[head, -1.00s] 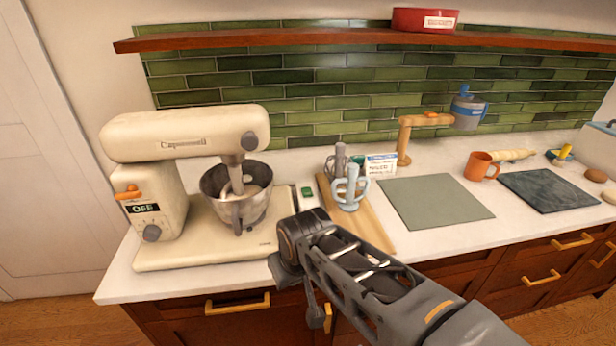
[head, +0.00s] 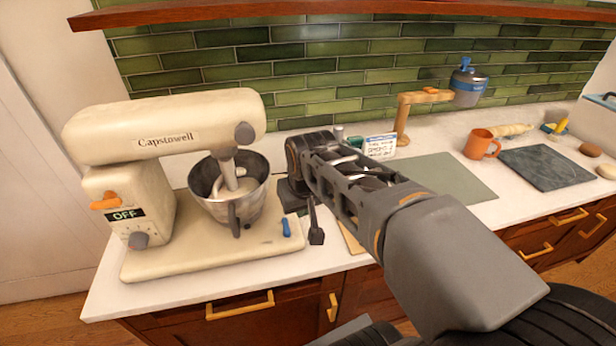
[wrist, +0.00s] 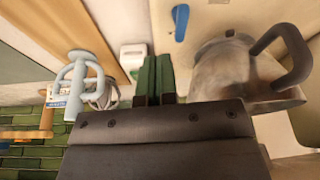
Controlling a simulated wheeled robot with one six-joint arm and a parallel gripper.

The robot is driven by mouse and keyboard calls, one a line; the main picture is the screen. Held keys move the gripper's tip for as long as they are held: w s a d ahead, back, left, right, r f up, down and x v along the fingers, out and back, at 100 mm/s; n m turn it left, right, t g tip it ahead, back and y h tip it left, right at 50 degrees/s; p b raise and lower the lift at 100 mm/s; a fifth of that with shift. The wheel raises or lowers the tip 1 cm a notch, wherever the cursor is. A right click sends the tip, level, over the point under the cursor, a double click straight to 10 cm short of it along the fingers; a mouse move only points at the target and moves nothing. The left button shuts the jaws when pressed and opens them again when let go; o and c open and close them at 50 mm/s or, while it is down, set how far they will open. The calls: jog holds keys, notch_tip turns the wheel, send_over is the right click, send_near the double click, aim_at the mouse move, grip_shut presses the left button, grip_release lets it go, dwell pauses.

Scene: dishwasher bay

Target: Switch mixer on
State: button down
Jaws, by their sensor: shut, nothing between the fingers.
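The cream stand mixer (head: 165,130) stands at the left end of the counter. Its front label (head: 125,215) reads OFF. An orange lever (head: 105,201) sits above the label and a grey knob (head: 138,240) below it. A small blue lever (head: 286,227) is on the right of the mixer's base; it also shows in the wrist view (wrist: 181,22). The metal bowl (head: 215,205) sits under the mixer head and also shows in the wrist view (wrist: 225,70). My gripper (wrist: 158,60) is shut and empty, right of the bowl, apart from the blue lever.
A pale blue mug tree (wrist: 85,85) and a small white box (wrist: 133,60) stand close to my gripper. A wooden stand with a blue-grey jug (head: 468,85), an orange mug (head: 481,144) and a dark slab (head: 548,167) lie farther right. A shelf (head: 300,12) runs above.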

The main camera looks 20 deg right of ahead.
jog(key=w+d+r, duration=0.3)
jog(key=w+d, duration=0.1)
jog(key=w, duration=0.3)
jog(key=w+d+r+m, duration=0.1)
jog(key=w+d+r, duration=0.2)
jog(key=w, duration=0.3)
jog(key=shift+w+d+r+m+g, duration=0.3)
jog(key=shift+w+d+r+g, duration=0.1)
jog(key=shift+d, duration=0.45)
jog(key=shift+f, duration=0.1)
jog(key=x, duration=1.1)
jog(key=shift+s+d+f+p, duration=0.1)
jog(key=shift+s+f+p, duration=0.1)
jog(key=shift+f+p, duration=0.15)
jog(key=shift+s+f, duration=0.15)
jog(key=shift+f, duration=0.9)
jog(key=shift+f, duration=0.1)
